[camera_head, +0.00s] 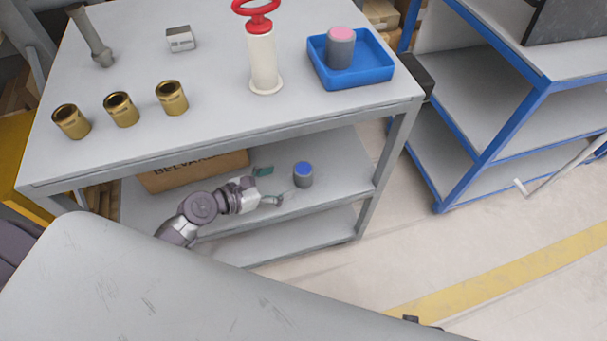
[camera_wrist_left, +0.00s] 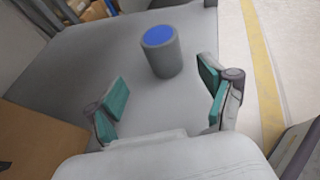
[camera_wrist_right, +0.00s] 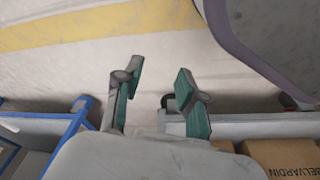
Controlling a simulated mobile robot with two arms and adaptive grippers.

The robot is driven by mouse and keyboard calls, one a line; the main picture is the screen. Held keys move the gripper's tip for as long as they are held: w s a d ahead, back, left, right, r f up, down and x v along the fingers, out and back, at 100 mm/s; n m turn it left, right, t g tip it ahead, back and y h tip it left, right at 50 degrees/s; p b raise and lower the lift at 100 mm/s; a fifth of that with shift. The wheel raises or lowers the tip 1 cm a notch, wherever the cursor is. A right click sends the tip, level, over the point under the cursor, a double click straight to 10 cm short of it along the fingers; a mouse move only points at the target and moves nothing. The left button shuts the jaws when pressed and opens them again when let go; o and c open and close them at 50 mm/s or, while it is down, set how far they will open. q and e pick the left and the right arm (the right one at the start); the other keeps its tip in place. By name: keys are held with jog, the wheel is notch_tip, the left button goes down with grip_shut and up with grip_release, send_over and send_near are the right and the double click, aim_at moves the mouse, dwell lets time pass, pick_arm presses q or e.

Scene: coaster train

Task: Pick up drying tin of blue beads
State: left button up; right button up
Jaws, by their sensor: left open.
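The drying tin of blue beads (camera_head: 303,175) is a small grey cylinder with a blue top. It stands upright on the middle shelf of the grey table, near the shelf's right part. It also shows in the left wrist view (camera_wrist_left: 162,52), ahead of the fingers. My left gripper (camera_head: 268,185) is open and empty just left of the tin, its fingers pointing toward it and apart from it. My right gripper (camera_wrist_right: 155,92) shows only in the right wrist view; its fingers are spread and nothing is between them.
A cardboard box (camera_head: 194,170) lies on the same shelf, behind my left arm. On the tabletop are several brass cups (camera_head: 121,109), a red-handled white pump (camera_head: 262,60) and a blue tray (camera_head: 380,70) holding a pink-topped tin (camera_head: 340,50). A blue-framed shelf unit (camera_head: 490,150) stands right.

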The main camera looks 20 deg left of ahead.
aim_at(295, 178)
pick_arm(q)
jog(key=x, duration=0.3)
jog(key=shift+w+d+f, duration=0.15)
jog(key=shift+w+d, duration=0.1)
jog(key=b+x, duration=0.1)
jog(key=x, duration=0.2)
jog(key=shift+w+d+f, duration=0.1)
jog(key=shift+d+f, duration=0.1)
jog(key=shift+d, duration=0.1)
jog(key=shift+w+d+f, duration=0.15)
jog(key=shift+w+d, duration=0.15)
jog(key=shift+w, duration=0.05)
jog(key=c, duration=1.3)
pick_arm(e)
jog(key=r, duration=0.1)
jog(key=w+r, duration=0.1)
jog(key=r, duration=0.1)
jog(key=w+r, duration=0.1)
jog(key=r, duration=0.1)
jog(key=shift+w+a, duration=0.1)
jog(key=shift+a, duration=0.05)
